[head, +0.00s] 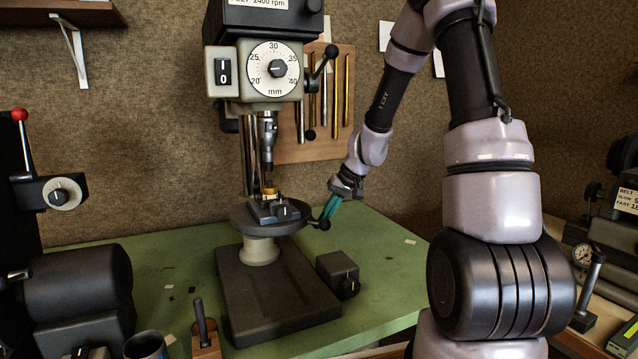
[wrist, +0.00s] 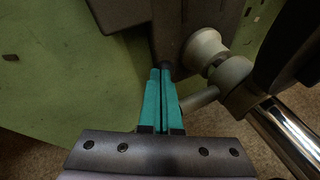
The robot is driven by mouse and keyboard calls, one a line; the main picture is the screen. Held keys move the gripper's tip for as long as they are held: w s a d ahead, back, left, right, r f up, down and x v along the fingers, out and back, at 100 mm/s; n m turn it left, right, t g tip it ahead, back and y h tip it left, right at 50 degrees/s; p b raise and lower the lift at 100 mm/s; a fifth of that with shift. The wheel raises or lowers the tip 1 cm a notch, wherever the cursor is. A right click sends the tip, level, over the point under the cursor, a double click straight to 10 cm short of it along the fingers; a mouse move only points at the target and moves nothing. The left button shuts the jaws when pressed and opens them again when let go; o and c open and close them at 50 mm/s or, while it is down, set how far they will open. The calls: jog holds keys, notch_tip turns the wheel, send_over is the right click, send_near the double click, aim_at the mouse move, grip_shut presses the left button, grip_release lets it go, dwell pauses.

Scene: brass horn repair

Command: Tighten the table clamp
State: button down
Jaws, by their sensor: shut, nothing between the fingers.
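The drill press has a dark round work table (head: 243,218) on its column. A short lever with a black knob (head: 323,225), which looks like the table clamp, sticks out at the table's right edge. My gripper (head: 328,213) has its teal fingers pointing down at this lever, close to the knob. In the wrist view my gripper (wrist: 162,72) is shut with its fingers side by side and nothing between them. A grey rod (wrist: 203,97) runs behind the fingers from a grey round fitting (wrist: 232,73). Whether the fingertips touch the lever I cannot tell.
A small vise (head: 268,213) holding a brass part sits on the table under the drill chuck (head: 267,130). A dark box with a knob (head: 338,272) stands beside the press base (head: 265,310).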

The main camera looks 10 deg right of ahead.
jog(key=shift+f, duration=1.45)
jog(key=shift+s+f, duration=0.1)
